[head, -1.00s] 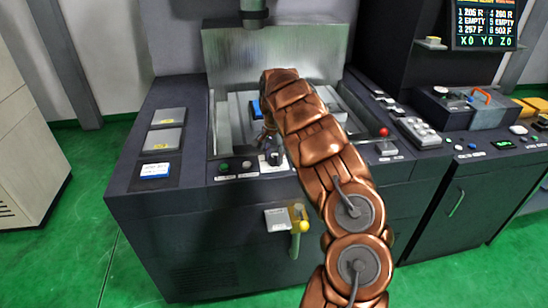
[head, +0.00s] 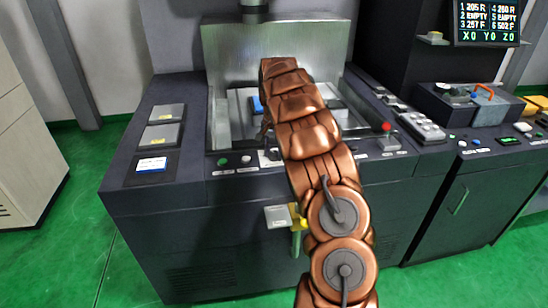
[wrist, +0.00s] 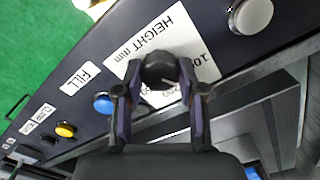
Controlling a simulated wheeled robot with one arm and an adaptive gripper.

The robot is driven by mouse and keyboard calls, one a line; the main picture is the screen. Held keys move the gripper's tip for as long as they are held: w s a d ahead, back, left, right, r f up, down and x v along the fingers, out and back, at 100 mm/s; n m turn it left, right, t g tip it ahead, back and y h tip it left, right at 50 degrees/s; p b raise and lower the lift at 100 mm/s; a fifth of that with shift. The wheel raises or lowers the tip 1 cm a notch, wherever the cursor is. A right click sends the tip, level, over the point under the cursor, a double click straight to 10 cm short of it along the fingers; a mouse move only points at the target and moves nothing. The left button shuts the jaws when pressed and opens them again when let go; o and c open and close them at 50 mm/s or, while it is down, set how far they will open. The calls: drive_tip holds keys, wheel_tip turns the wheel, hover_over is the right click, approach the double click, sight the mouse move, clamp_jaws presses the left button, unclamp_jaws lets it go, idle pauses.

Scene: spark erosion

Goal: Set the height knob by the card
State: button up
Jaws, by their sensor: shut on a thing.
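The height knob (wrist: 158,66) is a dark round knob on a white plate (wrist: 150,42) marked HEIGHT mm, with scale numbers partly covered. My gripper (wrist: 160,88) is shut on the knob, one finger on each side, in the wrist view. A pale line shows on the knob, but I cannot read its setting. In the head view my arm hides the knob and most of my gripper. A small blue and white card (head: 151,164) lies on the machine's left top; its text is too small to read. I cannot tell whether it is the task's card.
A blue button (wrist: 103,102) beside the FILL label (wrist: 80,77) and a grey round button (wrist: 251,15) flank the knob. The open machine tank (head: 222,125) lies behind the panel. A red button (head: 386,126) is at right.

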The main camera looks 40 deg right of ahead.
sight(274, 153)
drive_tip(key=shift+f+n+b, duration=0.15)
drive_tip(key=shift+n+b, duration=0.15)
drive_tip(key=shift+b, duration=0.2)
drive_tip(key=n+b, duration=0.2)
drive_tip(key=shift+w+n+b, duration=0.1)
drive_tip(key=shift+n+b, duration=0.25)
drive_tip(key=shift+n, duration=0.05)
drive_tip(key=shift+n+b, duration=0.7)
drive_tip(key=shift+n, duration=0.6)
drive_tip(key=shift+r, duration=0.2)
drive_tip(key=o, duration=1.1)
drive_tip(key=shift+o, duration=0.2)
drive_tip(key=shift+r, duration=3.65)
